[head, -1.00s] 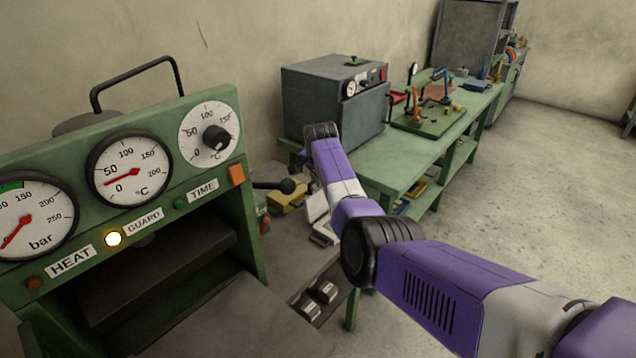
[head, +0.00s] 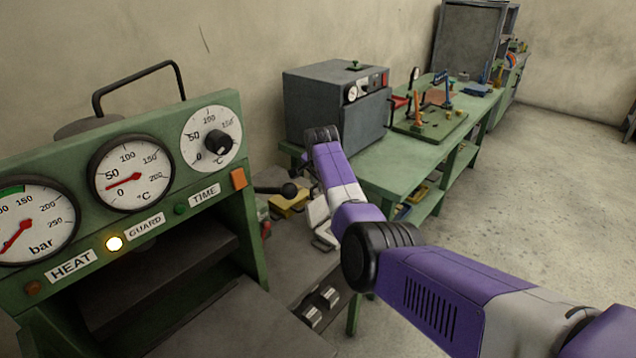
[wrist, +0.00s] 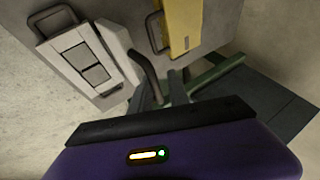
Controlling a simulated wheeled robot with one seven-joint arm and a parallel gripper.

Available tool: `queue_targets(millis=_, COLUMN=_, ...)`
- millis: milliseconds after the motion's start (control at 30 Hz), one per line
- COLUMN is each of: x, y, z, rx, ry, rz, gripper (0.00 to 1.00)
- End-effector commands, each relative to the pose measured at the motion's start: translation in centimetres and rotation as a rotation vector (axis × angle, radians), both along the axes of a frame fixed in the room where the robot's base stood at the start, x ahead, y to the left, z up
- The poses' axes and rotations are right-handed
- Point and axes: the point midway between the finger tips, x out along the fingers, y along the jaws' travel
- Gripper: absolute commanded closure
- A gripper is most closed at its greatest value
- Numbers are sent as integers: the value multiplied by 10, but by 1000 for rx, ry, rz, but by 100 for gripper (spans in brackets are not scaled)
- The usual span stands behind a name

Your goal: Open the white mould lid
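The white mould (wrist: 72,66) lies on a grey surface at the left of the wrist view, with a wire handle at its far end. Its face with two dark square recesses shows. A white plate, which looks like its lid (wrist: 120,48), stands tilted along its right side, apart from that face at the top. In the head view the white mould (head: 319,214) shows partly behind my arm. My gripper (wrist: 168,88) is at the plate's lower right, by a dark curved bar. Its fingertips are hard to make out, and whether they hold the bar is unclear.
A yellow mould (wrist: 183,28) with a handle lies right of the white one. The green press (head: 245,225), with gauges and a black-knobbed lever (head: 288,190), stands at the left. A grey oven (head: 335,105) sits on the green bench (head: 385,160) behind.

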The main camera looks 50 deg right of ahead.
Motion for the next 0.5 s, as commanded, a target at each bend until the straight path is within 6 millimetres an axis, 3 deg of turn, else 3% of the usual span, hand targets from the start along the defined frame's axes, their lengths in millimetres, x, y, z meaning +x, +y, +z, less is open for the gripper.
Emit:
queue_targets(millis=33, x=-5, y=0, z=-8, rx=6, ry=14, rz=-3, gripper=68)
queue_targets(millis=167, x=-7, y=3, z=-2, rx=5, ry=13, rz=-2, gripper=68)
queue_targets(millis=500, x=-19, y=18, z=37, rx=0, ry=3, rz=0, gripper=68)
